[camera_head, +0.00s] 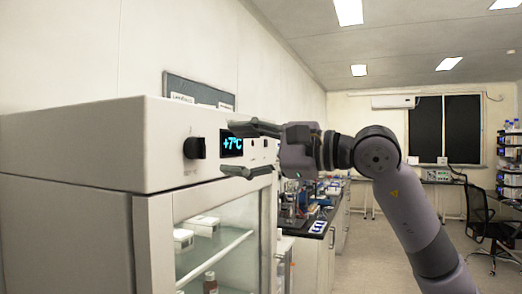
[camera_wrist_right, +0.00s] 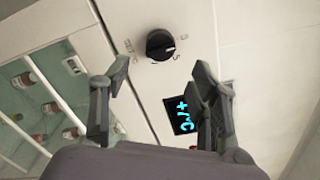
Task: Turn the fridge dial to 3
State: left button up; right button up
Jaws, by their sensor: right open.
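The black round fridge dial (camera_head: 194,148) sits on the white upper front panel of the fridge (camera_head: 80,148), left of a display (camera_head: 232,147) reading +7°C. My right gripper (camera_head: 228,148) is open and empty in front of the panel, its fingers reaching left toward the dial. In the right wrist view the dial (camera_wrist_right: 160,45) lies beyond and between the spread fingertips of the right gripper (camera_wrist_right: 160,72), apart from them. Small markings surround the dial, and a light mark shows on its right part; the exact setting is too small to read surely. My left gripper is out of view.
Below the panel is a glass fridge door (camera_head: 225,235) with white boxes and bottles behind it. A lab bench (camera_head: 318,228) with equipment stands behind my right arm. A black chair (camera_head: 488,225) is at far right, with open floor before it.

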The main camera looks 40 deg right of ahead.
jog(key=shift+v, duration=2.5)
